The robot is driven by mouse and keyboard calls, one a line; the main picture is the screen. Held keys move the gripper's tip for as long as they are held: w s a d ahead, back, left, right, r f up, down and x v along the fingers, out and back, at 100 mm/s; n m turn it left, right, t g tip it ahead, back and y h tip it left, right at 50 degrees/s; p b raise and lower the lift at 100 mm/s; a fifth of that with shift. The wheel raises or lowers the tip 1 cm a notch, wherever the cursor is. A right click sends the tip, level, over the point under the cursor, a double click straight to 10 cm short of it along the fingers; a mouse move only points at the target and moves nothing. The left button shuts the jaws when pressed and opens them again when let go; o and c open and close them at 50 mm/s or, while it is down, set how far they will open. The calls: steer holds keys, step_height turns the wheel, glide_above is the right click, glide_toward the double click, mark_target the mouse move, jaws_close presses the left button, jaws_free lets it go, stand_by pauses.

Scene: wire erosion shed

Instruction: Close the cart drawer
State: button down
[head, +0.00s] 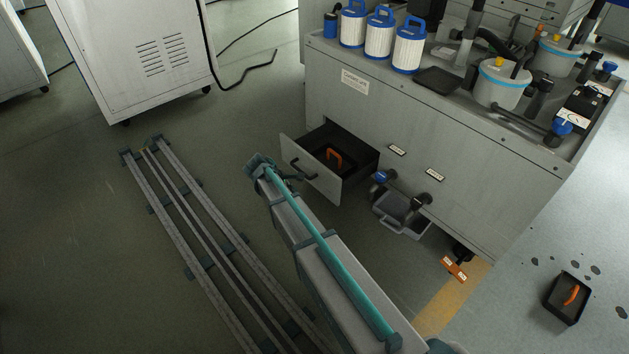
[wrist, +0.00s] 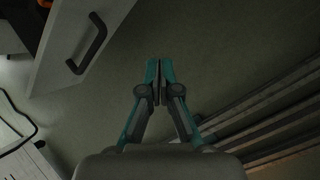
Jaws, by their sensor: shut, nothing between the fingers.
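The cart drawer (head: 312,172) stands pulled out from the left part of the grey cart (head: 345,110). Its front has a dark bar handle (head: 301,168), and an orange-handled object (head: 334,158) lies in its dark interior. In the wrist view the drawer front (wrist: 68,22) and handle (wrist: 92,45) are at the upper left. My gripper (wrist: 159,66) has teal fingers, shut with nothing between them. It is beside the handle in that view, to its right and apart from it. In the head view I cannot make out the fingers.
White filter cartridges (head: 379,36) and pots (head: 501,84) stand on the cart top. A grey bin (head: 401,216) sits below the valves, right of the drawer. A wheeled cabinet (head: 140,50) stands at upper left.

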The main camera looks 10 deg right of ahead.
steer(key=w+r+n+t+h, duration=0.1)
steer(key=w+r+n, duration=0.2)
steer(key=w, duration=0.3)
steer(key=n+h+b, duration=0.1)
steer(key=n+b, duration=0.4)
steer(key=n, duration=0.1)
glide_toward(318, 166)
steer(key=shift+s+x, duration=0.15)
steer(key=shift+x, duration=1.45)
steer(key=shift+s+x, duration=0.15)
steer(key=shift+x, duration=1.45)
